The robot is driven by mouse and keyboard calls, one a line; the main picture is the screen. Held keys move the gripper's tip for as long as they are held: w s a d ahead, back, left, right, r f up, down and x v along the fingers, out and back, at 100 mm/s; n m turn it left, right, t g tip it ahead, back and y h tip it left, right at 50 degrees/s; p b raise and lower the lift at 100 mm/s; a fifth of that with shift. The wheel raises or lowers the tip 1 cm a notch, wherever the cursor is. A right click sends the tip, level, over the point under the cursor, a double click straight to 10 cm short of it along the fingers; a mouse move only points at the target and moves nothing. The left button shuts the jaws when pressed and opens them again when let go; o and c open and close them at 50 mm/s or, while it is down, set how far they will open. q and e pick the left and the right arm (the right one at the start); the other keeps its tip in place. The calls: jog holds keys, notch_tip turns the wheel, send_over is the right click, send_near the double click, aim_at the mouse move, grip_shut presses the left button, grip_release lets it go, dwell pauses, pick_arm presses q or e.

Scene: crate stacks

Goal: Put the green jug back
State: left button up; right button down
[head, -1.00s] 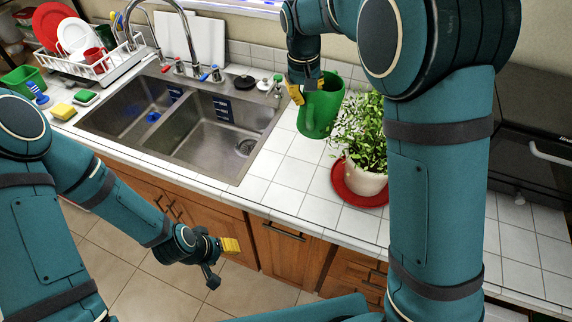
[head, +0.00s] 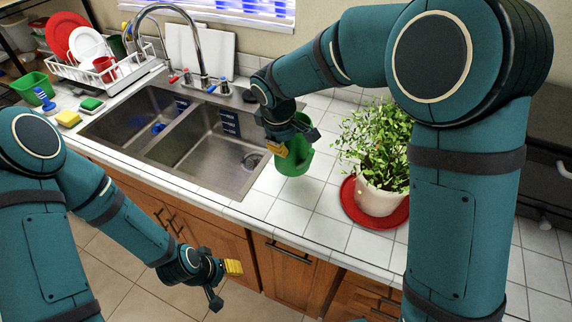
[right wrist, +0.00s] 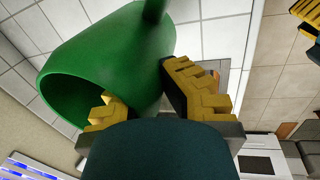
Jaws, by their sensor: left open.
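The green jug (head: 293,166) is over the counter just right of the sink, partly hidden behind my right gripper (head: 278,149). My right gripper is shut on the jug. In the right wrist view the jug (right wrist: 112,55) fills the upper left, its open mouth toward the lower left. There the yellow fingers of my right gripper (right wrist: 150,103) sit on either side of its wall. I cannot tell whether its base touches the tiles. My left gripper (head: 232,268) is open and empty, low in front of the cabinets.
A leafy plant in a white pot (head: 380,197) stands on a red saucer (head: 352,207) right of the jug. The double sink (head: 205,150) with its tall faucet (head: 198,40) is to the left. A dish rack (head: 100,72) stands further left. The tiles before the jug are clear.

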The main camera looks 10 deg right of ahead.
aim_at(284, 160)
jog(key=shift+f, duration=2.75)
jog(key=shift+d+b, duration=0.1)
jog(key=shift+b, duration=0.25)
jog(key=c, duration=1.7)
grip_release()
jog(key=shift+f, duration=0.15)
jog(key=o, duration=0.6)
jog(key=shift+c, duration=0.2)
jog(key=shift+r, duration=0.35)
notch_tip(284, 160, up, 12)
jog(key=s+a+p, duration=0.1)
jog(key=s, duration=0.1)
jog(key=shift+a+f+p, duration=0.2)
jog(key=shift+a+p, duration=0.05)
jog(key=shift+p, duration=0.05)
